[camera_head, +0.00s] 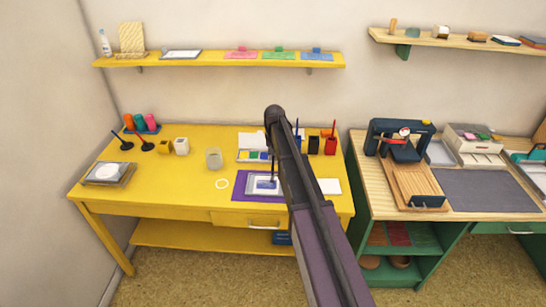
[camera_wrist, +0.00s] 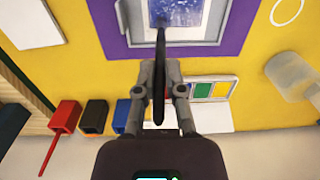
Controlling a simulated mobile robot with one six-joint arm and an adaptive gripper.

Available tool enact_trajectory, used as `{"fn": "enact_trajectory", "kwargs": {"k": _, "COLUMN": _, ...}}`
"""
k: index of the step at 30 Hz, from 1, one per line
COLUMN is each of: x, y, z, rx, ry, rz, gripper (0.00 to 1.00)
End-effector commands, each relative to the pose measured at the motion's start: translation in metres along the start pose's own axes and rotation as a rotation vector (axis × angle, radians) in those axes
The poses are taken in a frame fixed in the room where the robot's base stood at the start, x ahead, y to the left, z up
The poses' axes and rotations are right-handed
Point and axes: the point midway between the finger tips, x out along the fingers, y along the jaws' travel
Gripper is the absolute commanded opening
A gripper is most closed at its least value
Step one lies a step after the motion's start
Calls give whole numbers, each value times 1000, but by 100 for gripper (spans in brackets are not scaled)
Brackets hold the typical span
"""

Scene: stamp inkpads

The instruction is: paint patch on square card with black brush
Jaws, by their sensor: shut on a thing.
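The square card (camera_wrist: 180,10) lies in a pale frame on a purple mat (camera_wrist: 108,15) on the yellow table; a blue patch with lighter speckles covers much of the part I see. In the head view the card (camera_head: 265,184) also shows blue. My gripper (camera_wrist: 160,95) is shut on the black brush (camera_wrist: 159,75), which stretches over the near edge of the frame toward the card. Whether its tip touches the card I cannot tell. In the head view my arm hides the gripper, and a thin dark part of the brush shows over the card.
A paint palette (camera_head: 250,156) lies behind the mat. Black (camera_head: 314,145) and red (camera_head: 330,146) holders stand at the back right, a glass jar (camera_head: 214,157) left of the palette. A white ring (camera_head: 222,184) lies left of the mat. The table's left middle is mostly clear.

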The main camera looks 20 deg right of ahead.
Motion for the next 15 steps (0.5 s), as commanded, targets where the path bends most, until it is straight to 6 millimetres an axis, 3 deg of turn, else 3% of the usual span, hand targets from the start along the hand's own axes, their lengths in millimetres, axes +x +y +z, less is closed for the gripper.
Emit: {"fn": "enact_trajectory", "kwargs": {"k": 15, "x": -1, "y": 12, "z": 0, "rx": 1, "ry": 0, "rz": 0, "gripper": 0}}
